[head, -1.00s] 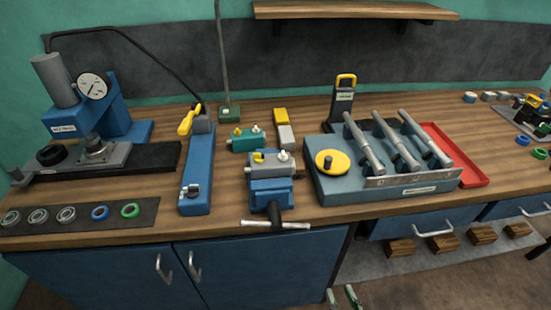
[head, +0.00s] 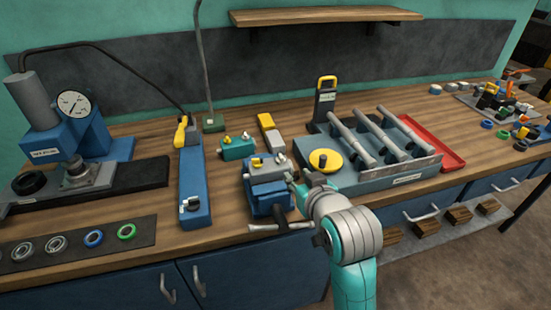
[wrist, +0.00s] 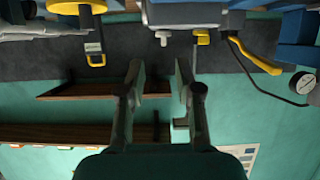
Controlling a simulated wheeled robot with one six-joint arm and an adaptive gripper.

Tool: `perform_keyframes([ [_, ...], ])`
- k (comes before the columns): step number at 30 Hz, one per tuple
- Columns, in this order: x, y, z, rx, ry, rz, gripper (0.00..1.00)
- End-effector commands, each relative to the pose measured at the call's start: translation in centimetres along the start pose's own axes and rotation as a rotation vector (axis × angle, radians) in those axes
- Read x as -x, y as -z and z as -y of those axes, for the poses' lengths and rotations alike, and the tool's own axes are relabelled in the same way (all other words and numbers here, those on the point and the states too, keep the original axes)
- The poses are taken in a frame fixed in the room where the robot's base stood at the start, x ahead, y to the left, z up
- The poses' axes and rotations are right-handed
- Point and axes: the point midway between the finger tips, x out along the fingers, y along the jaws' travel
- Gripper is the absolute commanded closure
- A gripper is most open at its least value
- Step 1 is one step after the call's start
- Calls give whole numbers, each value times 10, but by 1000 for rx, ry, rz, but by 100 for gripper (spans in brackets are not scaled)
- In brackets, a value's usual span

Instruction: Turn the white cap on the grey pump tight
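The grey pump (head: 267,172) sits in the blue vise (head: 262,202) near the bench's front edge. Its yellow cap (head: 256,162) is at the left and its white cap (head: 280,158) at the right. My gripper (head: 291,179) is just right of the pump in the head view, apart from the white cap as far as I can tell. In the wrist view, which is upside down, my gripper (wrist: 158,78) is open and empty. The white cap (wrist: 162,37) and yellow cap (wrist: 202,38) show beyond the fingertips. How tight the white cap is cannot be seen.
A teal pump (head: 237,148) with its own caps stands behind the vise. The blue-grey fixture (head: 370,178) with slanted grey cylinders and a yellow knob is close on the right. A long blue tool (head: 193,190) lies left.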

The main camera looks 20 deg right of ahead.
Motion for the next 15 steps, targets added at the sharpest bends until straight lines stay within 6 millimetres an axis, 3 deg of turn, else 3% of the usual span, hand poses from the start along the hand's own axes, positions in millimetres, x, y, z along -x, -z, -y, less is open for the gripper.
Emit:
perform_keyframes([
  [3,1,17,0,0,0,2,66],
  [8,-3,22,0,0,0,7,66],
  [15,-34,20,0,0,0,10,66],
])
